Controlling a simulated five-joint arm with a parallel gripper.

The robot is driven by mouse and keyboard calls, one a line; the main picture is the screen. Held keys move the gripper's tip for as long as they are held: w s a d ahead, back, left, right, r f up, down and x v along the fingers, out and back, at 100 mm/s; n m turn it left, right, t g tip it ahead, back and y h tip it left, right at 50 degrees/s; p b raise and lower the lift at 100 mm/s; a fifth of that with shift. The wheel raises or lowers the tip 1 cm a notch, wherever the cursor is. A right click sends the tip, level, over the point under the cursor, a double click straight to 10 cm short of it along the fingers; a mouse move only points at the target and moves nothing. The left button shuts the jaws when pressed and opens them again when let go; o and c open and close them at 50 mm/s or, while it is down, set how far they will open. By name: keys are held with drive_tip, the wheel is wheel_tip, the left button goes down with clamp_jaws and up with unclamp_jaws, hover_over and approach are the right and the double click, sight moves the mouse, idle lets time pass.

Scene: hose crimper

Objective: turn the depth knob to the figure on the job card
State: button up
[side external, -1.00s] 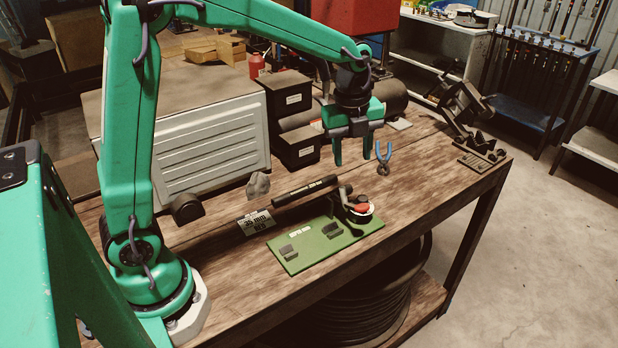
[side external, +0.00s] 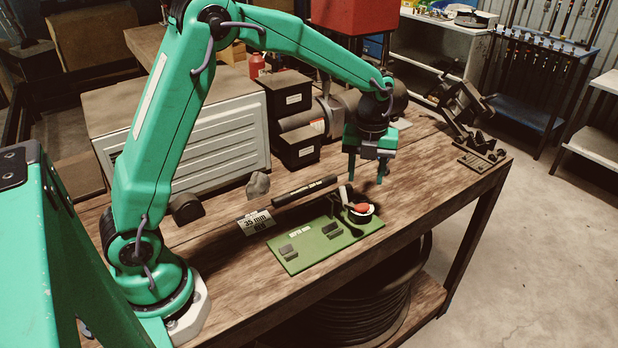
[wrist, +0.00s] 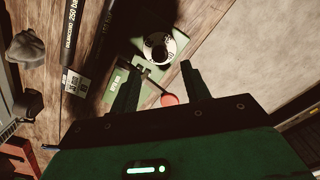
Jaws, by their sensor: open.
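The depth knob is a round white-rimmed dial (wrist: 160,48) with a black centre. Its markings are too small to read. In the side external view the dial (side external: 361,217) sits at the right end of a green plate (side external: 300,256). A red ball (wrist: 169,99) on a dark lever shows beside it, and partly in front of it from the side. The job card (side external: 256,222) stands left of the plate and reads about "35 mm", with a smaller line unclear. My gripper (side external: 366,174) is open and empty, pointing down above and behind the dial; its fingertips (wrist: 159,67) show apart.
A black tube (side external: 304,191) lies behind the plate, and a grey lump (side external: 258,185) lies near its left end. Dark boxes (side external: 300,146) stand behind. A dark metal fixture (side external: 466,112) stands at the far right. Bare bench (side external: 430,178) lies right of the dial.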

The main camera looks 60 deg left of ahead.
sight(363, 197)
drive_tip(key=shift+f, duration=3.05)
drive_tip(key=c, duration=1)
